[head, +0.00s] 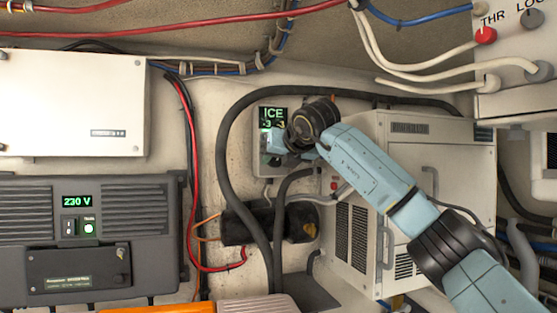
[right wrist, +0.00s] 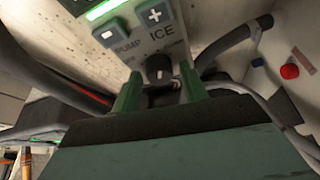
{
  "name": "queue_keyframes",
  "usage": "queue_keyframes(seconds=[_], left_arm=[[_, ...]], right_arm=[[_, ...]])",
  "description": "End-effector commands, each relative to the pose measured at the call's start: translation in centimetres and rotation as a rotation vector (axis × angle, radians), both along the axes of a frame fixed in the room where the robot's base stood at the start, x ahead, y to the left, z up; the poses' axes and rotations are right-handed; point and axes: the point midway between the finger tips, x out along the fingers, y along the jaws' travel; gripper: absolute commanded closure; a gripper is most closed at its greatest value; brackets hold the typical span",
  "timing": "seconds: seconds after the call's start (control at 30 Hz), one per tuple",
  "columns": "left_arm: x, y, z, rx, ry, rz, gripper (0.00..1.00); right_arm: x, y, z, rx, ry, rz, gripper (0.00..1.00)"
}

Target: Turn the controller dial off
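The controller (head: 263,168) is a small light panel on the back wall, with a green display (head: 273,117) reading ICE and numbers. My right gripper (head: 277,152) is in front of its lower part and hides the dial in the head view. In the right wrist view the black dial (right wrist: 158,68) sits on the panel below the plus and minus buttons. My right fingers (right wrist: 160,90) are apart, one to each side of the dial in the picture. I cannot tell whether they touch it. My left gripper is not in view.
A white louvred unit (head: 400,170) stands right of the controller. Thick dark hoses (head: 226,150) loop around the panel. A grey 230 V box (head: 85,290) and a white box (head: 70,105) are at left. A red button (right wrist: 289,71) shows in the right wrist view.

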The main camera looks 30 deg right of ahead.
Motion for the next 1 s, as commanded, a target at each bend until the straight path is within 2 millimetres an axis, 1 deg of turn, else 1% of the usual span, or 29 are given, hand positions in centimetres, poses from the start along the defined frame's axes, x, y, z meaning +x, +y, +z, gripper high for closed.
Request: queue_keyframes(seconds=[0.03,0.27,0.47,0.67,0.87,1.0], left_arm=[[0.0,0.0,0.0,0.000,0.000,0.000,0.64],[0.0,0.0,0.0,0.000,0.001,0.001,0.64],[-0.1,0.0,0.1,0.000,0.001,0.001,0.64],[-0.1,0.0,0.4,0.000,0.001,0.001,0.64],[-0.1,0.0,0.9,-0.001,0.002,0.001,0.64],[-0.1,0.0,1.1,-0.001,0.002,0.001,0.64]], right_arm=[[0.0,0.0,0.0,0.000,0.000,0.000,0.63],[0.0,0.0,0.0,0.000,0.000,0.000,0.93],[0.0,0.0,0.0,-0.012,0.003,0.000,0.94],[0.0,0.1,0.1,-0.077,0.019,0.000,0.94],[0.0,0.2,0.2,-0.214,0.051,0.000,0.94],[0.0,0.3,0.2,-0.338,0.081,0.001,0.94]])
